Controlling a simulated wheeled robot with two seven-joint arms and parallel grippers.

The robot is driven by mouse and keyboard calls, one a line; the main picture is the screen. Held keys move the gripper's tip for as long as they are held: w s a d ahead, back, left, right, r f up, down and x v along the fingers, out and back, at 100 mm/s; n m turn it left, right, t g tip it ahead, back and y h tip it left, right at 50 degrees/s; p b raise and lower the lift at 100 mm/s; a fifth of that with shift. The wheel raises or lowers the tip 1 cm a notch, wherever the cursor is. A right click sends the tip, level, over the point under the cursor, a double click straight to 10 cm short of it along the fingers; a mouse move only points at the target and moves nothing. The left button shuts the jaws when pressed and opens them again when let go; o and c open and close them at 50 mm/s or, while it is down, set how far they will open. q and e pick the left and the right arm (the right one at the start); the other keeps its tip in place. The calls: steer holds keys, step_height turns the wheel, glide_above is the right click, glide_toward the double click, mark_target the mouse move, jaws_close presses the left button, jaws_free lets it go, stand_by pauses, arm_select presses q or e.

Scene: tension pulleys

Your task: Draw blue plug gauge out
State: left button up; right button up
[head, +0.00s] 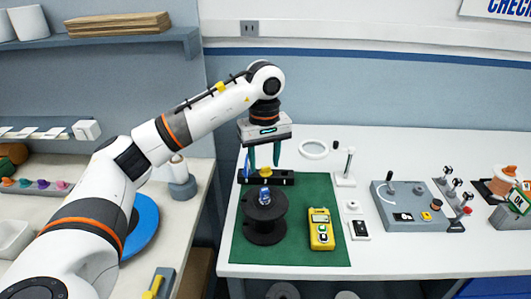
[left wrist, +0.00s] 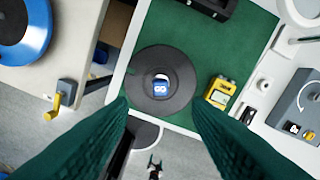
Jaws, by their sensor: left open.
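The blue plug gauge (head: 265,196) stands in the centre of a black spool (head: 264,232) on the green mat. In the left wrist view its blue top (left wrist: 160,88) shows at the hub of the spool (left wrist: 180,104). How deep it sits is hidden. My left gripper (head: 265,162) hangs pointing down above and slightly behind the gauge in the head view. Its green fingers are open, apart and empty; in the left wrist view the gauge shows between and beyond the fingertips (left wrist: 160,103). A small dark part with green tips at that view's bottom edge may be my right gripper; its state is unclear.
A black rack (head: 284,178) with a yellow knob and a blue item stands behind the spool. A yellow handheld meter (head: 321,230) lies right of the spool on the mat (head: 290,250). A grey control box (head: 408,205) is farther right. A blue disc (head: 143,225) is left.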

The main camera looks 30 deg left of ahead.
mark_target(265, 189)
arm_select(q)
step_height(265, 189, down, 9)
steer(key=p, duration=0.3)
steer(key=shift+f, duration=0.85)
jaws_close()
steer(key=shift+r+p, duration=0.4)
steer(key=shift+r, duration=0.35)
steer(key=shift+r+p, duration=0.35)
steer(key=shift+r, duration=0.55)
steer(key=shift+r+p, duration=0.95)
steer(key=shift+r, duration=1.1)
